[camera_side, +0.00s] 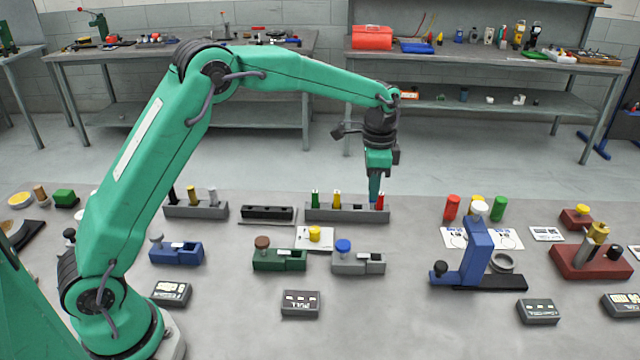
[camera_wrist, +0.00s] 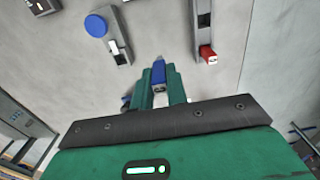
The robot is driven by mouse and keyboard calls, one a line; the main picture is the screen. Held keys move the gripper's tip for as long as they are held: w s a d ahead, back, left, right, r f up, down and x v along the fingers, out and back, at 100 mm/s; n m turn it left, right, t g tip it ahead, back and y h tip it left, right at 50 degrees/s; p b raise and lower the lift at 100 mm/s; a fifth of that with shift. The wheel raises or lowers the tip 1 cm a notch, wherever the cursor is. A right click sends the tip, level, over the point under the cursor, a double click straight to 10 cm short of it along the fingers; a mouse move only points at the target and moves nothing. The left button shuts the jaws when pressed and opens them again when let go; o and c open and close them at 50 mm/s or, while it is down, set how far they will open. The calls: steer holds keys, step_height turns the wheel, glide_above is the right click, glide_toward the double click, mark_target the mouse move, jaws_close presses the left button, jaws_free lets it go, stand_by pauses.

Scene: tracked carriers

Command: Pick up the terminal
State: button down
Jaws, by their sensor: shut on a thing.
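My gripper (camera_side: 374,190) points down over the right part of the grey rack (camera_side: 325,214) in the side view. In the wrist view my gripper (camera_wrist: 160,82) has its green fingers shut on a blue terminal (camera_wrist: 158,72). The blue terminal (camera_side: 375,188) shows as a narrow blue piece under the jaws in the side view. I cannot tell its height above the rack. A green terminal (camera_side: 315,198), a yellow terminal (camera_side: 337,199) and a red terminal (camera_side: 380,200) stand upright in the rack. The red terminal (camera_wrist: 208,54) is right of my fingers in the wrist view.
A grey carrier with a blue knob (camera_side: 343,246) and a green carrier with a brown knob (camera_side: 262,243) stand in front. A tall blue fixture (camera_side: 477,250) stands right. A long dark block (camera_side: 267,213) lies left of the rack. Bare table shows between them.

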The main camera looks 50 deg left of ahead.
steer(key=shift+s+d+r, duration=0.35)
steer(key=shift+d+r, duration=0.05)
steer(key=shift+d, duration=0.2)
steer(key=shift+s+d+r, duration=0.35)
steer(key=shift+d+r, duration=0.05)
steer(key=shift+d, duration=0.2)
steer(key=s+d+f, duration=0.2)
steer(key=s+d, duration=0.2)
steer(key=shift+d+f, duration=0.3)
steer(key=shift+s+f, duration=0.1)
steer(key=shift+f, duration=0.05)
steer(key=shift+f, duration=1.8)
steer(key=shift+f, duration=1.6)
stand_by(2.5)
